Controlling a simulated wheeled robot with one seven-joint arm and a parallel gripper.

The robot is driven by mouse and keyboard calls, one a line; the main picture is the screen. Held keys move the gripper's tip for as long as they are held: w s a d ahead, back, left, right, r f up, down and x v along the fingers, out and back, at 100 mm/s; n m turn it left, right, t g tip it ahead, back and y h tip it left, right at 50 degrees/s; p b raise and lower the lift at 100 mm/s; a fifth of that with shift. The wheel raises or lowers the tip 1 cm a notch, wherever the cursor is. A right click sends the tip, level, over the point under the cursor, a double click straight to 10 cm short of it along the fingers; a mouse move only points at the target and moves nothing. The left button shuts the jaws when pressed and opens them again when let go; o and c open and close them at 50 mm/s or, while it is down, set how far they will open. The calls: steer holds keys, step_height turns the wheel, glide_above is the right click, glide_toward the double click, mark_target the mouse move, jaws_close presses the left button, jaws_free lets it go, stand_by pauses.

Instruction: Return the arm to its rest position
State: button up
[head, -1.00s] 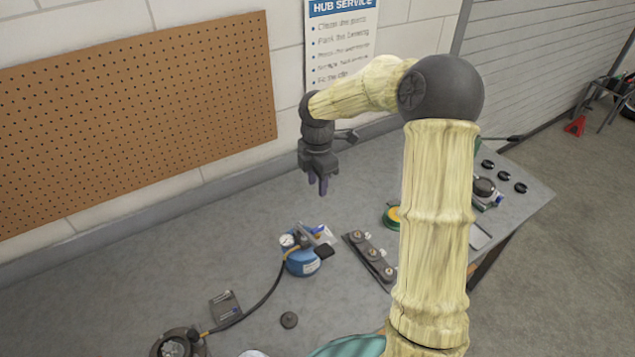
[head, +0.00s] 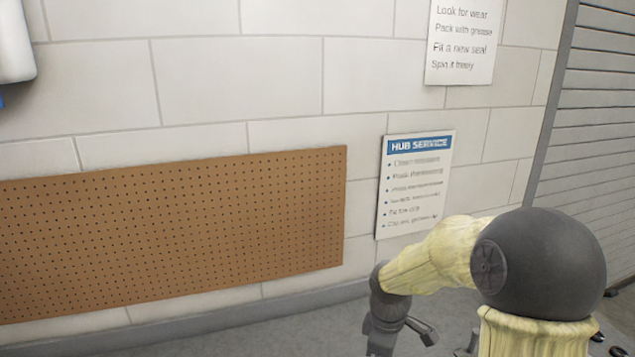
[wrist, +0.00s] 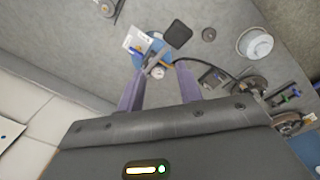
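My gripper (wrist: 158,78) shows in the wrist view with its two purple fingers apart and nothing between them. It is open above the workbench. In the head view only my arm's upper part and wrist show, at the lower right; the fingers are cut off by the bottom edge. Beyond the fingertips, in the wrist view, a blue round item with a gauge (wrist: 152,50) lies on the grey bench (wrist: 232,20), clear of the fingers.
The wrist view shows a dark hose, a hub-like part (wrist: 247,86) and a pale round container (wrist: 255,44) on the bench. In the head view a brown pegboard (head: 175,230) and a HUB SERVICE sign (head: 415,180) hang on the wall behind my arm.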

steer(key=s+d+m+t+b, duration=0.1)
steer(key=s+m, duration=1.1)
steer(key=m, duration=0.1)
steer(key=shift+s+d+f+t, duration=0.15)
steer(key=shift+d+f+t, duration=0.1)
steer(key=shift+t, duration=0.15)
